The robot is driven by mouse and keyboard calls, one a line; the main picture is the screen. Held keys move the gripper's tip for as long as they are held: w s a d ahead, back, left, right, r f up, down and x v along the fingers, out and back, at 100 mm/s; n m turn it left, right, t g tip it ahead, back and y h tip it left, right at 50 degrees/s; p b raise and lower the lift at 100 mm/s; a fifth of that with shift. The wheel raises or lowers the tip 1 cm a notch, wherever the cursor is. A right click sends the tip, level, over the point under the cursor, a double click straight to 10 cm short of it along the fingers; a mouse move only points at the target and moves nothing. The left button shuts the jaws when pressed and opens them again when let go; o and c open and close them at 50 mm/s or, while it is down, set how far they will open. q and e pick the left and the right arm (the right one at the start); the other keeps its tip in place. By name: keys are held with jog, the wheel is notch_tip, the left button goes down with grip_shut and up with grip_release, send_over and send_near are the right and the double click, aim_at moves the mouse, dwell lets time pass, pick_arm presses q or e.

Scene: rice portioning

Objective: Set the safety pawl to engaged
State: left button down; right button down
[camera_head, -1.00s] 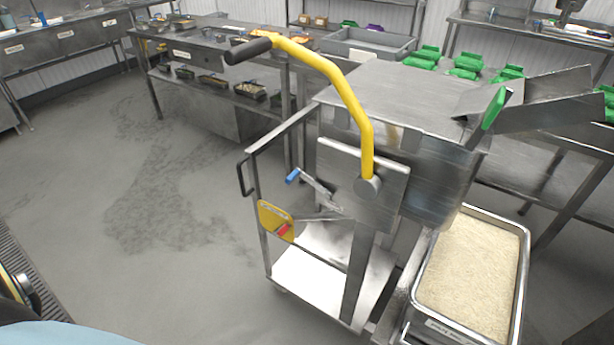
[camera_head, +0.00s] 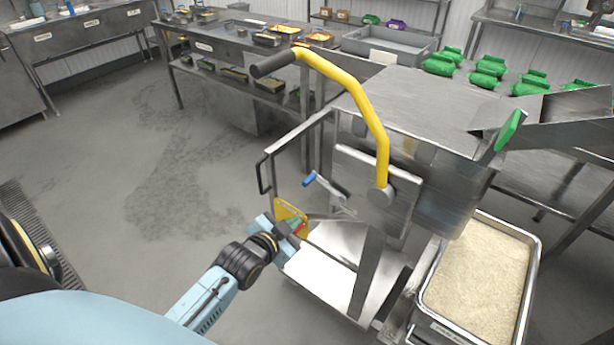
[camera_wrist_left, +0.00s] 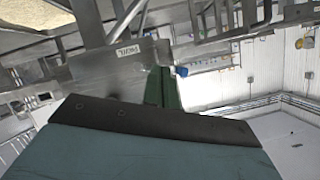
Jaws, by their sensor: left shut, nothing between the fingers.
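A yellow plate (camera_head: 287,213) sits low on the left side of the steel tipping stand. A small red part (camera_head: 300,228) shows at its lower right edge, with a bit of green beside it; my left gripper partly hides this area. My left gripper (camera_head: 297,236) is shut and empty, right at the plate; I cannot tell whether it touches. A blue-tipped lever (camera_head: 310,180) is above it, on the stand. In the left wrist view a blue tip (camera_wrist_left: 181,71) shows beyond the dark green shape of my fingers (camera_wrist_left: 163,88). My right gripper is not in view.
A long yellow arm with a black grip (camera_head: 345,85) rises over the steel hopper (camera_head: 430,105). A tray of rice (camera_head: 533,275) stands at the lower right. Benches with pans (camera_head: 240,45) are behind.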

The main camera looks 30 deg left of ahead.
pick_arm(q)
notch_tip(320, 180, up, 10)
jog(key=w+t, duration=0.1)
jog(key=t, duration=0.1)
jog(key=shift+a+f+m, duration=0.15)
jog(key=shift+a+m, duration=0.05)
jog(key=shift+m, duration=0.2)
jog(key=shift+w, duration=0.1)
send_over(307, 181)
jog(key=s+d, duration=0.2)
jog(key=d, duration=0.1)
notch_tip(307, 181, down, 2)
jog(key=f, duration=0.1)
jog(key=a+f, duration=0.1)
jog(key=f, duration=0.1)
jog(key=shift+w+a, duration=0.2)
jog(key=shift+a, duration=0.15)
jog(key=shift+a+f, duration=0.15)
jog(key=shift+f, duration=0.15)
